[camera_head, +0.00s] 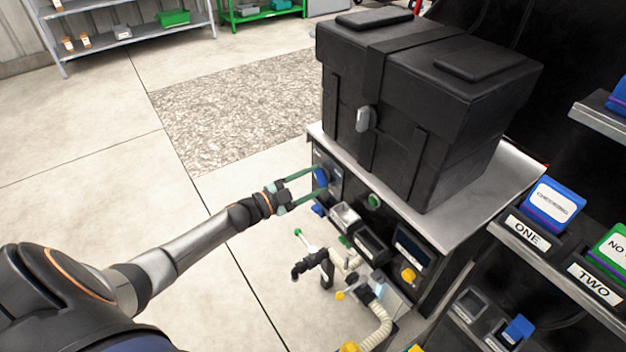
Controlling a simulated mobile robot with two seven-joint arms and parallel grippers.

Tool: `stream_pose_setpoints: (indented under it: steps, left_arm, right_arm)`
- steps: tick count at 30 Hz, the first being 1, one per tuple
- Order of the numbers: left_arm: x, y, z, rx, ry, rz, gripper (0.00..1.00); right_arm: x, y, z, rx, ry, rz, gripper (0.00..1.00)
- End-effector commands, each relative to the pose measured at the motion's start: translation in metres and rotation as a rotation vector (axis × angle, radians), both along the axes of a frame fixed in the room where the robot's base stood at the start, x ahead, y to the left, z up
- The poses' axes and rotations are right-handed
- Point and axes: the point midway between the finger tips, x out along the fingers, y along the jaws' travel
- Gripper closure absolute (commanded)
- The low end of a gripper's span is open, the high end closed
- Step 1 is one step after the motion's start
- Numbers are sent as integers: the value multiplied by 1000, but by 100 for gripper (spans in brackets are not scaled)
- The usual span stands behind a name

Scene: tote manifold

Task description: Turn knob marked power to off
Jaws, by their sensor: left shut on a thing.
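The fingers partly hide the knob. Its marking and pointer direction are too small to read. My right gripper is not in view.
A large black tote (455,110) stands on the cabinet. Below the knob are a green button (374,201), a black valve handle (309,264) and a pale hose (381,325). Shelves with labelled bins stand at right. The floor at left is clear.

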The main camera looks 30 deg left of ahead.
Motion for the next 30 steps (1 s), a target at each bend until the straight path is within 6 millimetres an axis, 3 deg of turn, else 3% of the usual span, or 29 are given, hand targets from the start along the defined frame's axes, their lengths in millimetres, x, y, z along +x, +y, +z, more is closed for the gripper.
stream_pose_setpoints:
  steps: [7,8,15,25,30]
  left_arm:
    - [3,1,4,-5,-5,4,98]
    - [3,1,4,-5,-5,4,41]
    - [1,0,2,-4,-4,2,14]
    - [-2,1,1,-1,0,1,12]
    - [-20,9,1,0,2,0,12]
  right_arm:
    - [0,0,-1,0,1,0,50]
    - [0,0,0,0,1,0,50]
    - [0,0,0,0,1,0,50]
    - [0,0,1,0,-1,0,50]
    - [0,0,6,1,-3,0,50]
